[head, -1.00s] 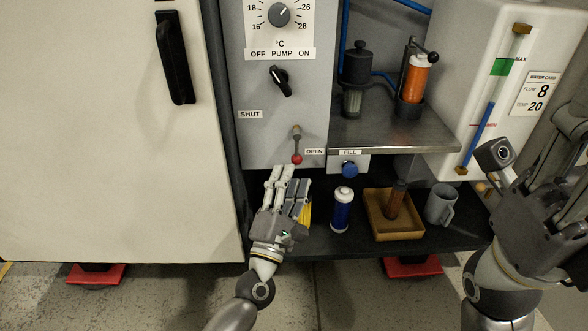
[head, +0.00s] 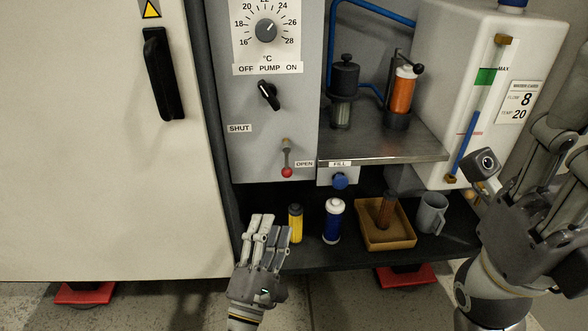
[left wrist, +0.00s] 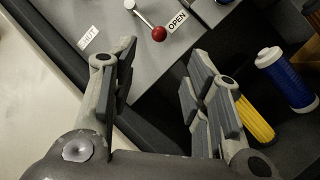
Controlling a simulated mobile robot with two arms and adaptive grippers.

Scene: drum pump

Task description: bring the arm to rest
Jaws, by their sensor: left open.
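My left gripper (head: 266,230) is low in front of the cabinet, below the red-knobbed lever (head: 286,172), and apart from it. Its fingers are spread with nothing between them, which the left wrist view also shows (left wrist: 163,72). The lever hangs down beside the OPEN label, and its red ball shows in the left wrist view (left wrist: 159,34). My right arm (head: 520,225) is at the right edge; its fingers cannot be made out clearly. A yellow cartridge (head: 296,223) stands on the lower shelf just right of my left gripper.
The dark lower shelf also holds a blue cartridge (head: 333,222), a tan tray (head: 386,242) with a brown cartridge in it, and a grey mug (head: 432,213). A steel shelf (head: 385,145) is above. A white cabinet door (head: 90,150) fills the left.

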